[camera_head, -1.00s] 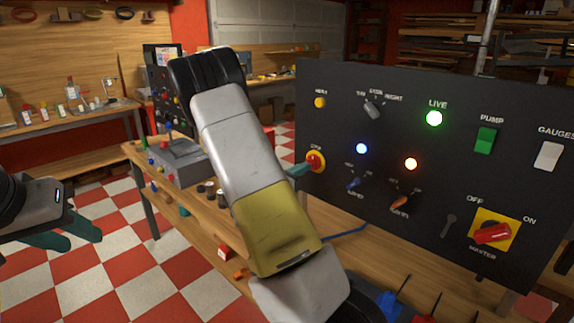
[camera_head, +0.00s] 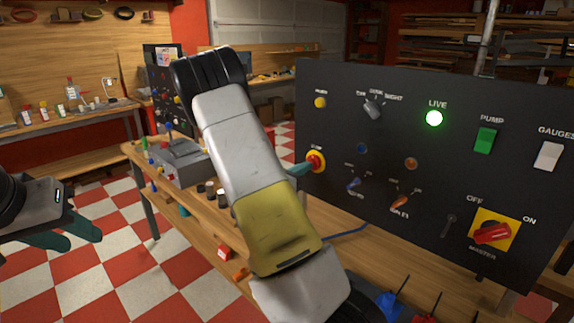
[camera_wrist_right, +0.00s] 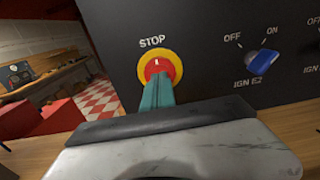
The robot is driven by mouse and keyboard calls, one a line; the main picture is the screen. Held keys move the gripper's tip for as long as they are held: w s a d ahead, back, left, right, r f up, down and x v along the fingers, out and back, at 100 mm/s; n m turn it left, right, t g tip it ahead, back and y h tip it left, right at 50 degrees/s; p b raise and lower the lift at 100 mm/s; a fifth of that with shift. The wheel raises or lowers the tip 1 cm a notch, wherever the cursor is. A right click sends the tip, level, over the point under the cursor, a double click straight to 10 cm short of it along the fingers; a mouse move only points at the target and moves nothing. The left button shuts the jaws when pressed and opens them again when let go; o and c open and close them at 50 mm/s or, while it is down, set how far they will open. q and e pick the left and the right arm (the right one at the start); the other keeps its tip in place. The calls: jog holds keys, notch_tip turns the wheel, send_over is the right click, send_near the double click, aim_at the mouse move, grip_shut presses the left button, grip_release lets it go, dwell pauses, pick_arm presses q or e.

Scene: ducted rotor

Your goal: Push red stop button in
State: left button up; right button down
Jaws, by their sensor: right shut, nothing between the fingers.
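The red stop button (camera_head: 316,160) sits in a yellow ring at the left edge of the dark panel (camera_head: 375,210). It also shows in the right wrist view (camera_wrist_right: 158,65) under the word STOP. My right gripper (camera_head: 306,168) is shut and empty, and its teal fingertips (camera_wrist_right: 157,77) are at the button's face and cover its lower part. They look to be touching it. How deep the button sits cannot be told. My left gripper (camera_head: 85,240) is far left, away from the panel, with its two fingers apart.
The panel has a green LIVE lamp (camera_head: 434,118) that is lit, a green pump switch (camera_head: 485,140) and a red master knob (camera_head: 492,233). The blue ignition knob (camera_wrist_right: 263,62) is right of the button. A grey box (camera_head: 180,160) stands on the bench behind my right arm.

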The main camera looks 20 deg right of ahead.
jog(key=v, duration=0.7)
dwell(0.5)
dwell(0.6)
